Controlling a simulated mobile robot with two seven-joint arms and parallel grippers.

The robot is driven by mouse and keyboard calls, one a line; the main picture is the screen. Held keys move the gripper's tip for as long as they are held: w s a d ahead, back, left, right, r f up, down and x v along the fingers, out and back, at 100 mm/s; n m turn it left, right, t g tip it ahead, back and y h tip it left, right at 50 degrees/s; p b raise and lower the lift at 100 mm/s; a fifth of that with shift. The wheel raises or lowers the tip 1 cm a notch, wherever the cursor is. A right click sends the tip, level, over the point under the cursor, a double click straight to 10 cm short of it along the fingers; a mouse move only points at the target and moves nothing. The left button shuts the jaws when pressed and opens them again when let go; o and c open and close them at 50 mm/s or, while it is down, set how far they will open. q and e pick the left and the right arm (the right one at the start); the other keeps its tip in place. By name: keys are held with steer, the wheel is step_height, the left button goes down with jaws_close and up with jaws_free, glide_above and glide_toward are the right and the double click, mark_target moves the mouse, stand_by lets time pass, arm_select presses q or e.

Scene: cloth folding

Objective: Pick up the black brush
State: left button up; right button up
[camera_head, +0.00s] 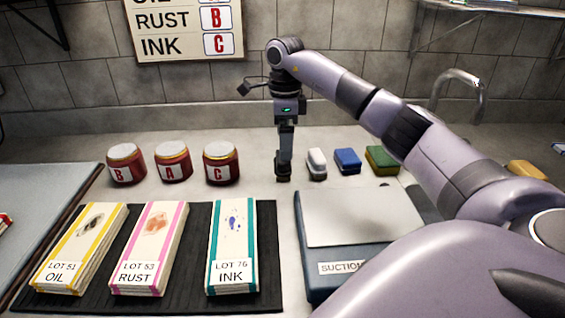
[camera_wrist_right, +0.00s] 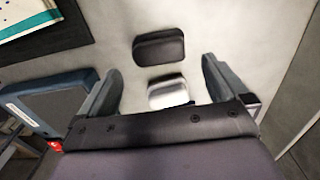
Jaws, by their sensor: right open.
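The black brush (camera_wrist_right: 158,47) lies on the light counter in the right wrist view, its long side across the picture. My right gripper (camera_wrist_right: 161,70) is open and empty above the counter, and the brush shows between and just beyond its fingertips. In the head view my right gripper (camera_head: 284,168) points straight down at the left end of the row of brushes. There the dark fingers and the black brush cannot be told apart. The white brush (camera_head: 316,163) is just to the right, and it also shows in the right wrist view (camera_wrist_right: 168,92). My left gripper is out of view.
A blue brush (camera_head: 347,161) and a green and yellow sponge (camera_head: 381,160) continue the row. Red jars, such as jar C (camera_head: 221,163), stand to the left. The suction plate (camera_head: 365,218) and a black mat (camera_head: 262,295) with cloth stacks lie in front.

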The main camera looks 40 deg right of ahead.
steer(key=f, duration=0.5)
steer(key=shift+w+a+f, duration=0.1)
steer(key=shift+a+f, duration=0.1)
steer(key=shift+f, duration=0.05)
steer(key=c, duration=0.9)
steer(key=shift+r, duration=0.1)
step_height(320, 180, up, 20)
steer(key=p, duration=0.3)
steer(key=shift+p, duration=0.4)
